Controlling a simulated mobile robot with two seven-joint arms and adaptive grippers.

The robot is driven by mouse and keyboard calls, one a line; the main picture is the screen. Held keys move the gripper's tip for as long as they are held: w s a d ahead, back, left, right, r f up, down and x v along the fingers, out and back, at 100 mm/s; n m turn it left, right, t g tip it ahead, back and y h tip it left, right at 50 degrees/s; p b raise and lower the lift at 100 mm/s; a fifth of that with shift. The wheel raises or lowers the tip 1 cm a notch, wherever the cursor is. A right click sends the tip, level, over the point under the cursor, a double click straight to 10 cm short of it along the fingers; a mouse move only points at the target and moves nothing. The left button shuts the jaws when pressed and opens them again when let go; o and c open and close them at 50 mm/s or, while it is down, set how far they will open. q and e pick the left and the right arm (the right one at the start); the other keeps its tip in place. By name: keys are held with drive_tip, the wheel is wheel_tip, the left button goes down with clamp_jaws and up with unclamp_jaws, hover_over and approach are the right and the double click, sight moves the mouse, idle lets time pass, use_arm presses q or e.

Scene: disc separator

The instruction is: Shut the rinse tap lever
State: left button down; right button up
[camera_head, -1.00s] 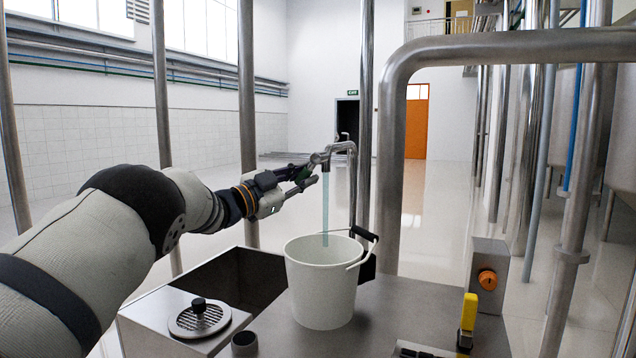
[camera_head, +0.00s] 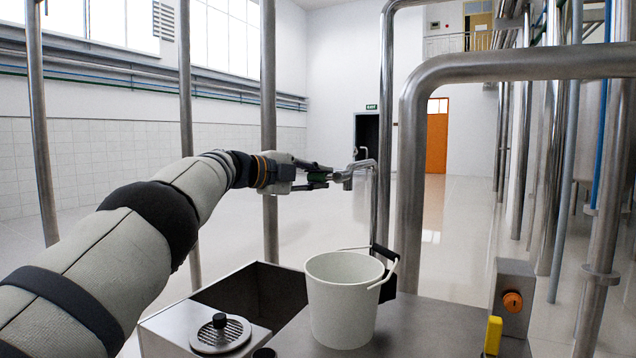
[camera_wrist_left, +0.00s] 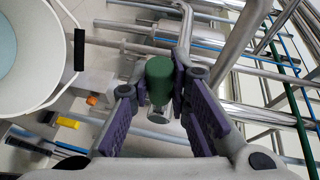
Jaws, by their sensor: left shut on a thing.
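The rinse tap (camera_head: 362,172) is a bent metal spout on a thin upright pipe, above and behind the white bucket (camera_head: 341,307). No water stream shows below it. The tap lever has a green grip (camera_wrist_left: 160,70), which sits between the purple finger pads of my left gripper (camera_wrist_left: 161,88) in the left wrist view. In the head view my left gripper (camera_head: 322,178) reaches in from the left beside the tap and is shut on the lever, which the fingers mostly hide. The bucket holds pale water (camera_wrist_left: 18,40) in the wrist view. My right gripper is not in view.
The bucket stands on a steel bench (camera_head: 405,325) with an open well (camera_head: 262,293) to its left. A box with an orange knob (camera_head: 512,301) and a yellow-handled tool (camera_head: 493,335) are at the right. A thick bent pipe (camera_head: 412,180) rises just right of the tap.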

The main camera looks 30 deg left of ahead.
use_arm(q)
drive_tip(key=shift+r+m+y, duration=0.2)
drive_tip(key=shift+m+y, duration=0.1)
drive_tip(key=shift+m, duration=0.1)
idle(0.3)
drive_tip(key=c, duration=1.5)
unclamp_jaws()
drive_tip(key=v, duration=1.2)
drive_tip(key=shift+r, duration=0.1)
drive_tip(key=shift+a, duration=0.1)
